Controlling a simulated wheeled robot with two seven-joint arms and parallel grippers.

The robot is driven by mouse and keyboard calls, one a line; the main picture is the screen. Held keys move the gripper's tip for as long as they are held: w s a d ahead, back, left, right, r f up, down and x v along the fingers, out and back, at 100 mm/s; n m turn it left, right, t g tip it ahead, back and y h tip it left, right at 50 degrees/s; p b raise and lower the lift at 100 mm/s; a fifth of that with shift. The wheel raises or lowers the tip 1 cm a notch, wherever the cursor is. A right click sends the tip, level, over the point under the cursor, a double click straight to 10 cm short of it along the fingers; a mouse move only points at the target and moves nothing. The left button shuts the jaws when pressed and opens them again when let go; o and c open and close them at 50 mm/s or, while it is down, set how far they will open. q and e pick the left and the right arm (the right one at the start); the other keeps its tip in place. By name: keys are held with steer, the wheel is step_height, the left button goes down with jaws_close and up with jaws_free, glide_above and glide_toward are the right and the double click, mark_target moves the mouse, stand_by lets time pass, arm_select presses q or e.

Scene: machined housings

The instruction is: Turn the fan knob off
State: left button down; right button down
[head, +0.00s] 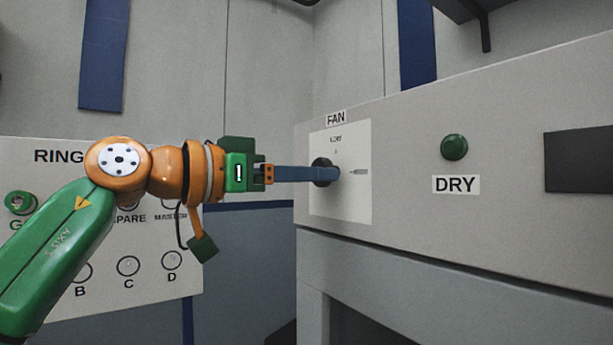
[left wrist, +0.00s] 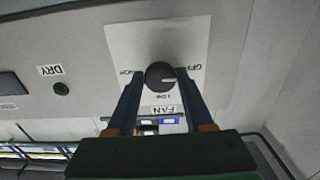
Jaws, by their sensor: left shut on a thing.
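The fan knob (head: 322,165) is a round black knob on a white plate (head: 352,205) under the FAN label (head: 336,118). My left gripper (head: 328,174) reaches it from the left, its blue-grey fingers shut on the knob and hiding part of it. In the left wrist view, which is upside down, the knob (left wrist: 157,70) sits between the fingertips (left wrist: 157,80). Its white pointer line points right in that view, towards a small label that seems to read OFF. The lettering is too blurred to be sure. My right gripper is not in view.
A green DRY button (head: 454,147) sits on the same grey panel, right of the plate, with a dark rectangle (head: 580,160) beyond. A RING panel (head: 60,157) with several round fittings stands behind my left arm. Room in front of the fan panel looks clear.

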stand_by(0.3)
arm_select(q)
steer(key=shift+c, duration=1.6)
jaws_free()
steer(key=b+v, duration=0.3)
steer(key=v, duration=0.4)
